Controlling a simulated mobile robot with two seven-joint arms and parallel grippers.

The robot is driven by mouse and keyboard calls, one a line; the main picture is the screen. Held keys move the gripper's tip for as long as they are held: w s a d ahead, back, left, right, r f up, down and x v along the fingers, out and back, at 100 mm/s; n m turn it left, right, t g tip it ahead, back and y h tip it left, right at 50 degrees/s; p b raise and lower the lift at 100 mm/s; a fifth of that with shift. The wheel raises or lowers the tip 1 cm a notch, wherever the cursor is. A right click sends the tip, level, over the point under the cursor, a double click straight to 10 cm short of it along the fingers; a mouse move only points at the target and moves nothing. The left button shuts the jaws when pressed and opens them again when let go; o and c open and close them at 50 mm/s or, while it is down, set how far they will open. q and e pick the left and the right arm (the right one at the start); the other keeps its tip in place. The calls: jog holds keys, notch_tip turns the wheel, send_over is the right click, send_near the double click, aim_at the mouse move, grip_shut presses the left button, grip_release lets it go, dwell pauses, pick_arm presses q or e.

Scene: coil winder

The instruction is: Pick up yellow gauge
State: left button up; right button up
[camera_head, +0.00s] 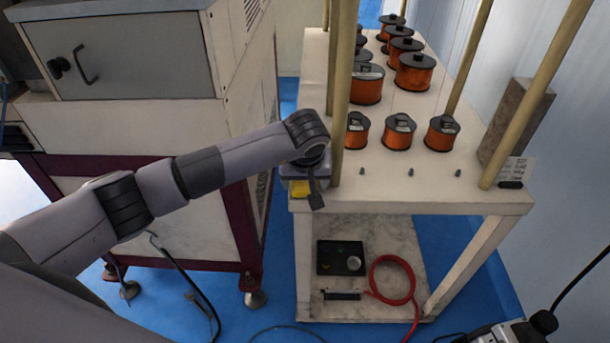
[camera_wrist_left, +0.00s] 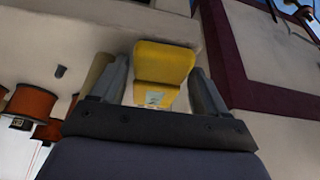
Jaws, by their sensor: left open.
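The yellow gauge (camera_wrist_left: 163,62) is a blocky yellow piece with a small pale label on its lower part. In the left wrist view it sits between the two fingers of my left gripper (camera_wrist_left: 160,88), which is open. In the head view only a small part of the gauge (camera_head: 300,188) shows below my left wrist, by the front left corner of the white table. I cannot tell whether the fingers touch the gauge. My right gripper is not identifiable in either view.
The white table (camera_head: 420,190) carries several orange wire spools (camera_head: 398,132) and has tan upright posts (camera_head: 342,90) close to my left wrist. Its lower shelf holds a black tray (camera_head: 330,262) and a red hose (camera_head: 378,275). A grey cabinet (camera_head: 130,70) stands left.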

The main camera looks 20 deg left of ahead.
pick_arm(q)
jog(key=c, duration=1)
jog(key=shift+r, duration=0.1)
